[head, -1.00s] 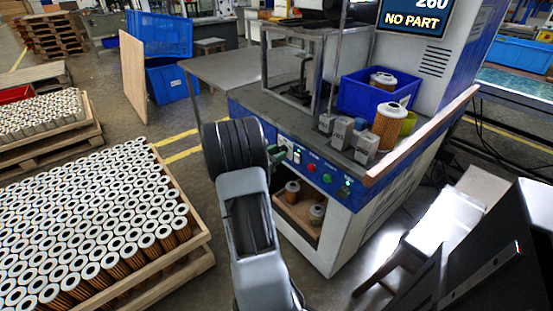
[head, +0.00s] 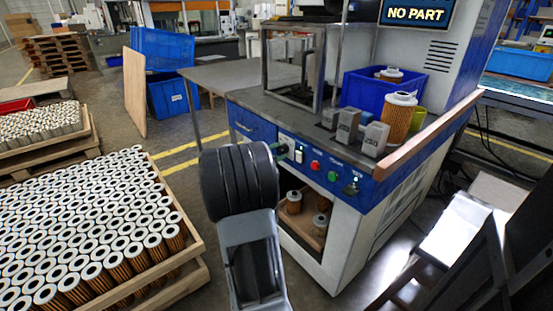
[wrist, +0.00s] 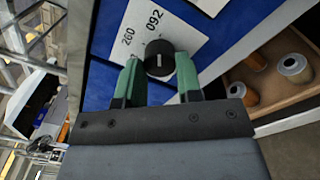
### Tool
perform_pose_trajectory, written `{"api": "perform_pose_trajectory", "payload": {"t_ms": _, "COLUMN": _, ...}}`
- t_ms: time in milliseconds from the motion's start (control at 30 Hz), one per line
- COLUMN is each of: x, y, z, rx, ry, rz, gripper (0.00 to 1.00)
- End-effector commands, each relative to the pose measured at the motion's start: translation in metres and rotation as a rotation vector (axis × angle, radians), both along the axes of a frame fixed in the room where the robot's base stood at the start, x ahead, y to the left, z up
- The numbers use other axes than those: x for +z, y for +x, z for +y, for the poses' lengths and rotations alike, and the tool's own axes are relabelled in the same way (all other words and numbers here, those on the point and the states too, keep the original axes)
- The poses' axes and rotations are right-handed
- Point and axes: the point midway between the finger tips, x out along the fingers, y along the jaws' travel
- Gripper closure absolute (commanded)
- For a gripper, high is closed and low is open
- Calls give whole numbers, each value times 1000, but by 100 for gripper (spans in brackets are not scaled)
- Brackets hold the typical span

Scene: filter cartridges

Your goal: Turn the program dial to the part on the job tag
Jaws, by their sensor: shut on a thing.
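The program dial (wrist: 159,58) is a round black knob with a white pointer line, on a white plate (wrist: 188,38) set in the blue panel. The numbers 260 and 092 show on the plate in the wrist view. The pointer line runs roughly up and down in that view. My gripper (wrist: 160,72) has green fingers on either side of the dial and is shut on it. I cannot make out a job tag.
A screen (head: 417,14) reads NO PART. Red (head: 315,165) and green (head: 333,176) buttons sit right of the dial. Grey blocks (head: 376,138), a filter cartridge (head: 398,118) and a blue bin (head: 353,92) stand on the bench. A crate of cartridges (head: 190,240) is at left.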

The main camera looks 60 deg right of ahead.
Motion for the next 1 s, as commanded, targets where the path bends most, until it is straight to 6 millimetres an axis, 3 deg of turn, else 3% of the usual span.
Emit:
{"api": "perform_pose_trajectory", "payload": {"t_ms": 633, "x": 1, "y": 1, "z": 0, "rx": 2, "ry": -14, "rz": -44, "gripper": 91}}
{"api": "perform_pose_trajectory", "payload": {"t_ms": 667, "x": 1, "y": 1, "z": 0, "rx": 2, "ry": -14, "rz": -44, "gripper": 65}}
{"api": "perform_pose_trajectory", "payload": {"t_ms": 900, "x": 1, "y": 0, "z": 0, "rx": 1, "ry": -14, "rz": -43, "gripper": 42}}
{"api": "perform_pose_trajectory", "payload": {"t_ms": 1000, "x": 0, "y": 0, "z": 0, "rx": 1, "ry": -14, "rz": -43, "gripper": 41}}
